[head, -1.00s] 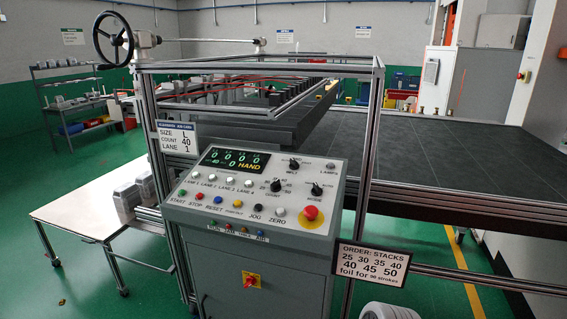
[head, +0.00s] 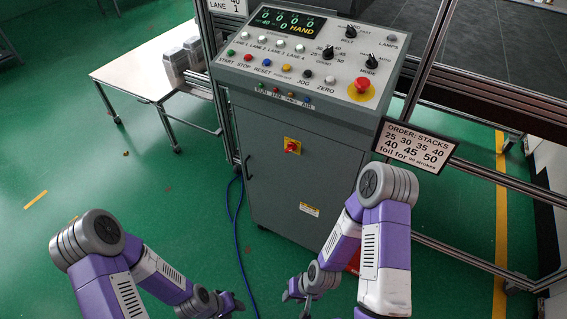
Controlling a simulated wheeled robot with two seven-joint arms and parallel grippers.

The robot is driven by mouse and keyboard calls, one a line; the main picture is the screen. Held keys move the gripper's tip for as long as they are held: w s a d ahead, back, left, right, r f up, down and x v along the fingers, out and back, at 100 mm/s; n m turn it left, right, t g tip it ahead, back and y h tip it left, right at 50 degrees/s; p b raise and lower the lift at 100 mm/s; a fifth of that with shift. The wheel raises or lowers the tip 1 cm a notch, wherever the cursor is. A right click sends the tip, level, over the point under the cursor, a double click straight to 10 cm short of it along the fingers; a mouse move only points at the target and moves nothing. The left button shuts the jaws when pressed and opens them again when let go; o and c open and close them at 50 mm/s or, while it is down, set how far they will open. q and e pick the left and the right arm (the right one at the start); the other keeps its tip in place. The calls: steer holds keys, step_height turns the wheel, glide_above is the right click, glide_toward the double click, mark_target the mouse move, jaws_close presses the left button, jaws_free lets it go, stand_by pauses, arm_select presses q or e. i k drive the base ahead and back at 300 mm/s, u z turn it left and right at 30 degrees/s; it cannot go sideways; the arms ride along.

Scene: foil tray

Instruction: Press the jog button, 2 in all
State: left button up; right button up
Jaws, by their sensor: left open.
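The jog button (head: 308,73) is a small black button on the sloped top of the grey control console (head: 345,104), above the label JOG. It stands between a yellow button and the white zero button (head: 330,79). Nothing covers it. My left gripper (head: 230,303) is at the bottom edge, low in front of the console, open and well apart from the button. My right gripper (head: 296,290) is also low in front of the console cabinet, apart from the button. It is small and partly hidden by its own arm, so I cannot tell its jaws.
A red emergency stop (head: 361,86) on a yellow disc sits right of the zero button. Start, stop and reset buttons are to the left. The order sign (head: 415,147) hangs at the console's right. A low table (head: 140,71) stands left. Green floor lies clear in front.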

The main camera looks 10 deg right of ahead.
mark_target(307, 73)
steer(key=u, duration=2.45)
steer(key=k, duration=1.35)
steer(key=z, duration=2.3)
